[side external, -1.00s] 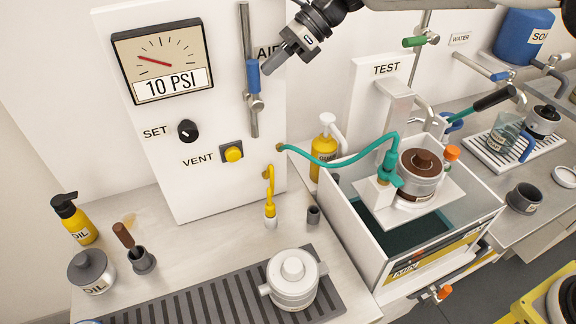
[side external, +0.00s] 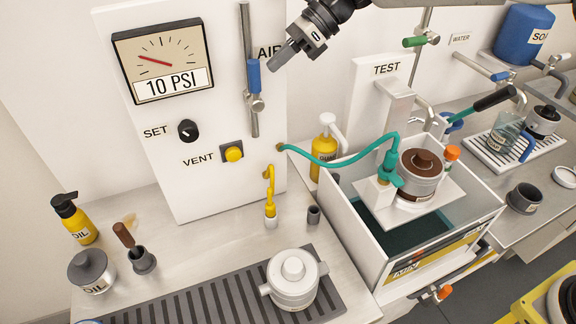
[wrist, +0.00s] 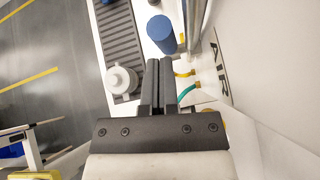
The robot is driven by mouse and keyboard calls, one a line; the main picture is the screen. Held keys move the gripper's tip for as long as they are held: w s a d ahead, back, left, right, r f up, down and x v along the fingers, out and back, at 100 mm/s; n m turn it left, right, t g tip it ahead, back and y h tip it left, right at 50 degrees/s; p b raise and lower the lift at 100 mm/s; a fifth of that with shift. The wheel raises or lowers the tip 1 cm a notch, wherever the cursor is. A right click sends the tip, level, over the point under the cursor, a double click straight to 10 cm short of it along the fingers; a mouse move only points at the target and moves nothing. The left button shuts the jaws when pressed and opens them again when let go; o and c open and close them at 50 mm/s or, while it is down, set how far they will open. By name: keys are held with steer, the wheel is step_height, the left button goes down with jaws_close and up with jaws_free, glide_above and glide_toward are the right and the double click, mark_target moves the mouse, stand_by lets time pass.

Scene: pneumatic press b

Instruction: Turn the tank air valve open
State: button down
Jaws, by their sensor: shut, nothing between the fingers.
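The tank air valve is on a vertical grey pipe on the white panel, beside the AIR label. Its blue handle (side external: 254,76) points upward along the pipe, above the metal valve body (side external: 255,104). In the wrist view the blue handle (wrist: 162,33) shows just beyond my fingertips. My gripper (side external: 274,66) is shut and empty, with its tips just right of the handle. I see a small gap between them in the side view. The shut fingers also show in the wrist view (wrist: 159,64).
The panel holds a gauge (side external: 162,62) reading 10 PSI, a black SET knob (side external: 188,130) and a yellow VENT button (side external: 234,153). A teal hose (side external: 340,160) runs to the test tank (side external: 425,215) at right. A lidded pot (side external: 293,280) stands on the grate below.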

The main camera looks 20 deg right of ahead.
steer(key=d+r, duration=0.5)
steer(key=r, duration=0.4)
steer(key=shift+s+r, duration=0.2)
steer(key=shift+s, duration=0.2)
